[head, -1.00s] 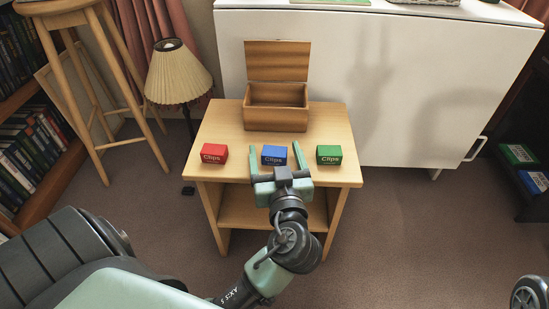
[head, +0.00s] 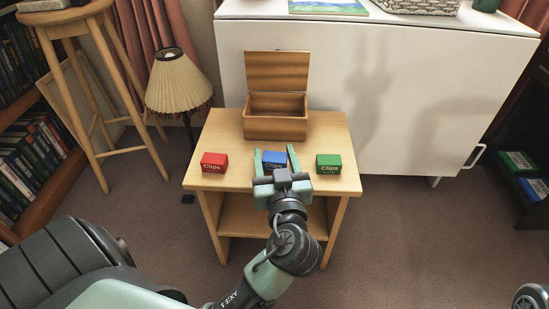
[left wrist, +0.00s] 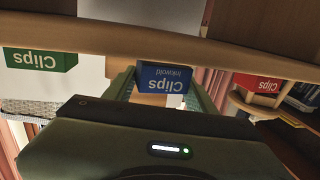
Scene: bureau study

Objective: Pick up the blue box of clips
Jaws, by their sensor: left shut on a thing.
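The blue box of clips (head: 274,158) is at the front middle of the small wooden table (head: 232,128), between a red and a green box. My left gripper (head: 276,161) reaches it from the front, one finger on each side, and is shut on it. In the left wrist view the blue box (left wrist: 165,78) appears upside down between the two fingers (left wrist: 160,92). I cannot tell whether it is clear of the tabletop. My right gripper is not in view.
The red clips box (head: 214,163) and green clips box (head: 328,164) stand close on either side. An open wooden box (head: 276,125) is behind. A lamp (head: 180,82) and stool (head: 75,20) are at the left, a white cabinet (head: 390,95) at the back.

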